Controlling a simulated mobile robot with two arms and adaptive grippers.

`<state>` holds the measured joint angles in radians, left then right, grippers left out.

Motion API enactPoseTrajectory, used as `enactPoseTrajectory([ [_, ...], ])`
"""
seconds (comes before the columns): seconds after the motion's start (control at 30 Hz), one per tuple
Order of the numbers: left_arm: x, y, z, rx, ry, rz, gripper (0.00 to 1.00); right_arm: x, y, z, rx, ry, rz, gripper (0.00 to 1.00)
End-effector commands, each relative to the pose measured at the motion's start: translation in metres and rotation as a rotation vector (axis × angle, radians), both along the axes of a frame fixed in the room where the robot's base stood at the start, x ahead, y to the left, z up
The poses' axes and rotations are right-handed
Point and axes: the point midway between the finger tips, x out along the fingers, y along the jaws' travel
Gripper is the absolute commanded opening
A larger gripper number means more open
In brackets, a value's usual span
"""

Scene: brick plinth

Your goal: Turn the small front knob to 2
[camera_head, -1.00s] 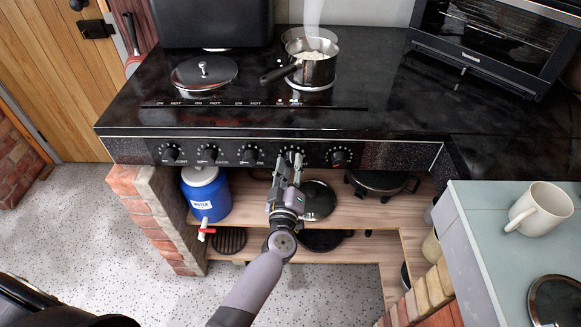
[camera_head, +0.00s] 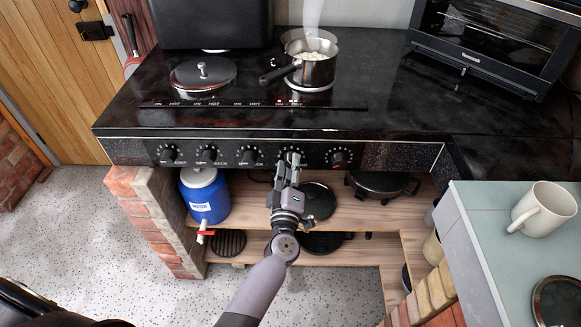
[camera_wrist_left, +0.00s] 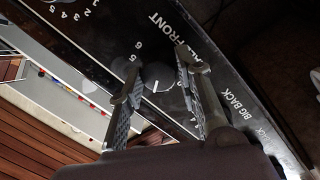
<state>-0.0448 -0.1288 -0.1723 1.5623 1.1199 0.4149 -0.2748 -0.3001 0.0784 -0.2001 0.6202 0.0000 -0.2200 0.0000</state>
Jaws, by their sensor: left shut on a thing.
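The small front knob (camera_wrist_left: 158,78) is a dark round dial with a white pointer line. It sits between my left gripper's two fingers in the left wrist view, beside the partly hidden white "FRONT" lettering. The numbers 5 and 6 show near it; the 2 on its scale cannot be made out. My left gripper (camera_head: 289,162) is at the stove's front panel in the head view, shut on this knob, and mostly covers it there. The fingers also show in the left wrist view (camera_wrist_left: 160,88). My right gripper is not in view.
The black stove (camera_head: 400,110) carries a steaming pot (camera_head: 316,68) and a lidded burner (camera_head: 204,72). Another knob (camera_head: 338,159) is close on the right, with more to the left. A blue water container (camera_head: 206,196) stands below. A mug (camera_head: 543,209) rests on the right counter.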

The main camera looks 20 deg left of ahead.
Motion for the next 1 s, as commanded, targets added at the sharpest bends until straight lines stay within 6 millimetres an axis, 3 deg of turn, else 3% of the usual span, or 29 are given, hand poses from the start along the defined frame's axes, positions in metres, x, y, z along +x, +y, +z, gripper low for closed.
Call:
enactPoseTrajectory([
  [0.07,0.0,0.001,0.0,0.001,0.0,0.002,0.04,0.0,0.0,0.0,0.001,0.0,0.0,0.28],
  [0.1,0.0,0.001,0.0,0.001,0.0,0.002,0.32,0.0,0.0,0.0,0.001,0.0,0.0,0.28],
  [0.4,0.0,0.0,0.0,0.002,0.0,0.001,0.52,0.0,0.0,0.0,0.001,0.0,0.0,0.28],
  [0.77,-0.004,-0.001,-0.001,0.002,0.001,0.001,0.52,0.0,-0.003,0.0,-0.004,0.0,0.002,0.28],
  [1.0,-0.042,-0.009,-0.006,0.002,0.005,-0.001,0.52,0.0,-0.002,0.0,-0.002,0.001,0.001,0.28],
])
